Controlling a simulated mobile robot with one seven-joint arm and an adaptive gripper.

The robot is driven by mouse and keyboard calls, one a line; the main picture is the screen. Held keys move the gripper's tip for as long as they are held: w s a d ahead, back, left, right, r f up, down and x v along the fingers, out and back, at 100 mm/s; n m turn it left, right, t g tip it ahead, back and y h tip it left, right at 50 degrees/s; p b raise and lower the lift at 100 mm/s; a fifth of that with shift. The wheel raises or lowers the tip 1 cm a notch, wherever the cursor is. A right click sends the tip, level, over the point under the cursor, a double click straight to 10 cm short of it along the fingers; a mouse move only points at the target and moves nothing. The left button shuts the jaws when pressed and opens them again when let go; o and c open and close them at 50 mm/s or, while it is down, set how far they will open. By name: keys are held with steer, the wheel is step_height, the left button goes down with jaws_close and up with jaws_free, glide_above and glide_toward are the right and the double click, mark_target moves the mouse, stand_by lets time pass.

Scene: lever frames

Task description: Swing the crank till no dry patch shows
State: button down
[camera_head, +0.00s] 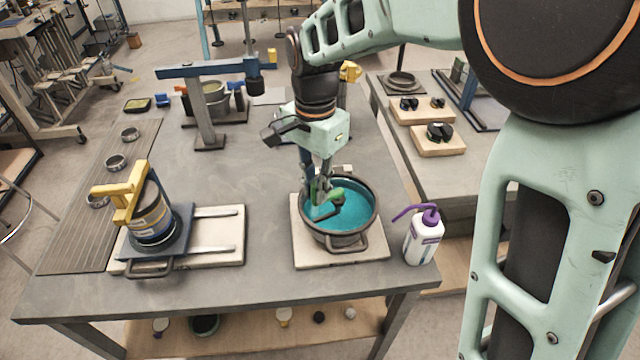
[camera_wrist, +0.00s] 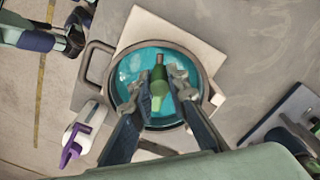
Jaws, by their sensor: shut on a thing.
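A dark round pan (camera_head: 335,241) holding teal liquid (camera_head: 358,222) stands on a pale square board near the table's front right. A dark crank arm with a green handle (camera_head: 337,192) reaches into the pan. In the wrist view the green handle (camera_wrist: 159,90) lies between the two fingers of my gripper (camera_wrist: 160,82), which is shut on it. In the head view my gripper (camera_head: 321,190) comes down from above into the pan. The wrist view shows paler spots on the teal surface (camera_wrist: 136,66); I cannot tell whether they are dry or shine. My fingers hide part of the surface.
A white bottle with a purple spout (camera_head: 423,236) stands close to the pan's right. A can with a yellow clamp (camera_head: 150,216) sits on a railed board at the left. A blue-armed stand (camera_head: 206,120) is behind. Bare table lies between the two boards.

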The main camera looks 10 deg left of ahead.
mark_target(315, 182)
steer(key=shift+w+a+m, duration=0.15)
steer(key=shift+w+m, duration=0.05)
steer(key=shift+m, duration=0.2)
steer(key=c, duration=1.9)
jaws_free()
step_height(315, 182, up, 12)
steer(key=shift+r, duration=0.1)
